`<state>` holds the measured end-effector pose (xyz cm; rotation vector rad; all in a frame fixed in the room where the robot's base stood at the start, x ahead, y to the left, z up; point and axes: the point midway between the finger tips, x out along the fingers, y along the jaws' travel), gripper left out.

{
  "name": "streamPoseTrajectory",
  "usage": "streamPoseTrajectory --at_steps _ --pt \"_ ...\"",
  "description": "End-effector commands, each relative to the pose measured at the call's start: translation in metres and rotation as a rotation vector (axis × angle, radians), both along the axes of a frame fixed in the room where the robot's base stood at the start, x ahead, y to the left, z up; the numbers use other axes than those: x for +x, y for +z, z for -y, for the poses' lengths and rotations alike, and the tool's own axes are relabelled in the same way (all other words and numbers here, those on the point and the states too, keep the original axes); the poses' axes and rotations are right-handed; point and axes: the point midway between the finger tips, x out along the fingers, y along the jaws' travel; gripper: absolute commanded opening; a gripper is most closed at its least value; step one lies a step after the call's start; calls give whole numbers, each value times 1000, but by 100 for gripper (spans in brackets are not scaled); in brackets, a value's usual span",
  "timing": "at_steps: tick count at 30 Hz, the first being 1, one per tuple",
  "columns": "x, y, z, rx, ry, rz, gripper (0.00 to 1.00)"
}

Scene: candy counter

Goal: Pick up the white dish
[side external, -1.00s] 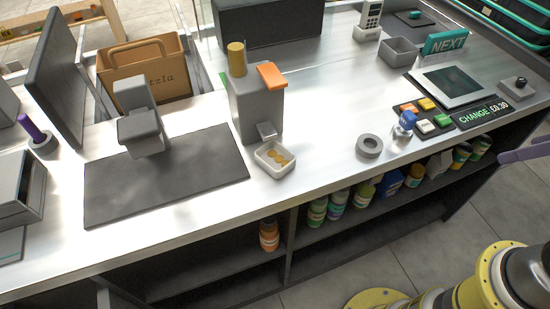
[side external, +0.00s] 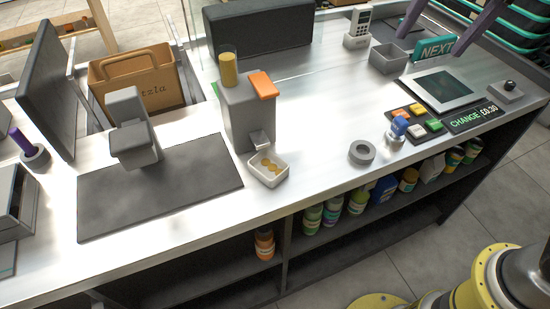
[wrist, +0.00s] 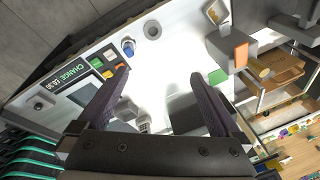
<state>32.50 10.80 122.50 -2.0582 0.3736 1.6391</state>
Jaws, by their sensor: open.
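The white dish (side external: 279,179) is a small square tray with a few gold coins in it. It stands on the counter at the foot of the grey dispenser (side external: 245,110), under its spout. In the wrist view the dish (wrist: 217,12) is small, near the top edge right of centre. My gripper (side external: 430,45) shows at the top right of the side view as two purple fingers, well away from the dish. In the wrist view my gripper (wrist: 161,75) is open and empty, with its fingers wide apart above the counter.
A grey ring (side external: 362,152) and a blue-topped stamp (side external: 398,128) stand right of the dish. A dark mat (side external: 200,185) lies to its left. The NEXT sign (side external: 434,49) and a grey bin (side external: 388,58) stand at the back right. Counter between ring and dispenser is clear.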

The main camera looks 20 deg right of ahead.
Motion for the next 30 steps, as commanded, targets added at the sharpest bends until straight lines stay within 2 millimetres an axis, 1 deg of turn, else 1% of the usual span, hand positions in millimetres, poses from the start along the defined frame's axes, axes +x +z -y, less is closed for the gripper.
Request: streamPoseTrajectory --at_steps 1,3,5,6,9,12,15,21,27,30 --pt "16 -1 -19 10 -37 -30 100" --pt "34 -4 -44 22 -107 -68 100" --pt "48 -8 -66 29 -168 -99 100" --pt "56 -12 -81 31 -210 -120 100" --pt "72 -23 -118 34 -309 -164 100" --pt "81 -35 -147 31 -389 -195 100" --pt "86 -45 -169 27 -449 -215 100" --pt "90 -64 -203 13 -540 -245 100" --pt "90 -80 -227 1 -608 -262 100" --pt "89 -87 -236 -4 -635 -268 100"
